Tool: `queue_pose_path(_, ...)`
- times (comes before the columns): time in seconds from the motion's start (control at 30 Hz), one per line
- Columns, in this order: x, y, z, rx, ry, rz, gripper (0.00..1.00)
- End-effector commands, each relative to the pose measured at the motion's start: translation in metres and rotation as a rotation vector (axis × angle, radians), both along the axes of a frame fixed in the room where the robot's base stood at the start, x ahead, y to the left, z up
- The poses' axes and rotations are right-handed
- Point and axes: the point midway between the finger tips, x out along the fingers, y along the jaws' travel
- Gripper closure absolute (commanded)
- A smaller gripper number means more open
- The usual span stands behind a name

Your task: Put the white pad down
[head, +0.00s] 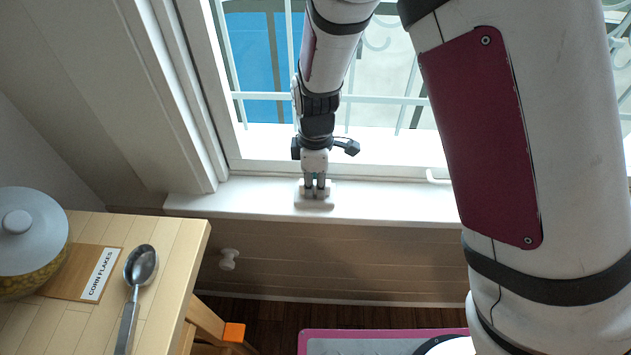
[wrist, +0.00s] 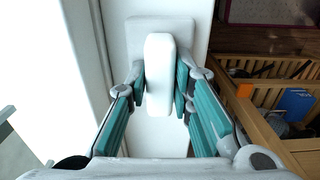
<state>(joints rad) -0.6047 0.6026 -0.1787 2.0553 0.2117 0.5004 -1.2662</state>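The white pad (wrist: 158,75) is a pale, rounded block between the two teal-lined fingers of my gripper (wrist: 161,92) in the wrist view. The fingers sit close against both its sides. A wider, flat white square part shows just beyond the block; I cannot tell if the two are one piece. In the head view my gripper (head: 315,187) points down over the white window sill (head: 400,206), with the pad (head: 314,203) at its fingertips near the sill's front edge. Whether the pad touches the sill is hard to tell, white on white.
The window with its bars stands behind the sill. The sill is clear to both sides. A wooden table (head: 185,240) at lower left holds a lidded jar (head: 30,235), a corn flakes label and a spoon (head: 134,285). A white knob (head: 229,259) sticks out below the sill.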

Motion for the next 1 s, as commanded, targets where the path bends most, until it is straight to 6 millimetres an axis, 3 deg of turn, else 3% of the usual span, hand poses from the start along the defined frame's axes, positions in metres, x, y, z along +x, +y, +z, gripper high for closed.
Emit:
queue_pose_path(0.07,0.000,0.000,0.000,0.000,0.000,0.000,0.60)
queue_pose_path(0.53,0.000,0.000,0.000,0.001,-0.001,0.000,0.60)
queue_pose_path(1.0,0.002,0.004,0.100,0.003,-0.004,-0.001,0.60)
